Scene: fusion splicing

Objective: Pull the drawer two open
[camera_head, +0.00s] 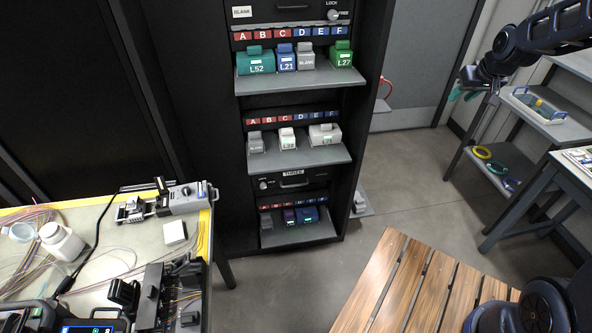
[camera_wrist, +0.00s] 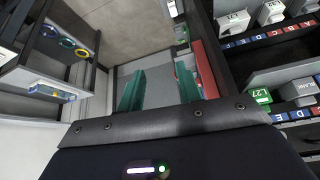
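A tall black cabinet (camera_head: 365,60) stands at the centre of the head view. A grey pulled-out tray (camera_head: 302,82) in its upper part holds several boxes. Below it, a second tray (camera_head: 292,170) holds several white and grey boxes; I can read no "two" label there. Below that is a face marked "THREE" with a handle (camera_head: 293,184). My gripper (camera_head: 470,84) is at the upper right of the head view, away from the cabinet. In the wrist view my gripper (camera_wrist: 160,92) has its green fingers apart, with nothing between them.
A workbench (camera_head: 70,240) with tools and fibres is at the lower left. A slatted wooden table (camera_head: 405,290) is at the lower front. A shelf rack (camera_head: 560,130) stands at the right. The floor (camera_head: 395,190) between the cabinet and rack is clear.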

